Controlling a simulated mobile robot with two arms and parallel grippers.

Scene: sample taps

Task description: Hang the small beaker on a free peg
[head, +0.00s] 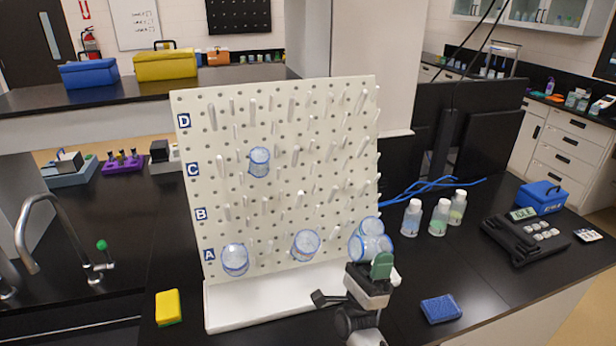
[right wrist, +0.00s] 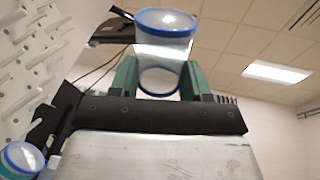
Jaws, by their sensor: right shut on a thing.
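My right gripper (head: 381,268), with green fingers, is shut on a clear blue-rimmed beaker (right wrist: 165,50) in front of the board's lower right. In the head view this beaker overlaps another one, and their outlines are hard to part. The other also shows at lower left in the right wrist view (right wrist: 22,160). The white pegboard (head: 290,262) stands upright with rows marked A to D. Two beakers hang low near row A, one at left (head: 235,260) and one in the middle (head: 305,245). Another (head: 259,162) hangs near row C. Many pegs are bare. My left gripper is out of view.
A yellow sponge (head: 168,307) lies left of the board's white base tray (head: 265,300). A blue pad (head: 441,309) lies at right. Several white-capped bottles (head: 440,217) and a dark meter (head: 525,237) stand farther right. A sink tap (head: 42,220) is at left.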

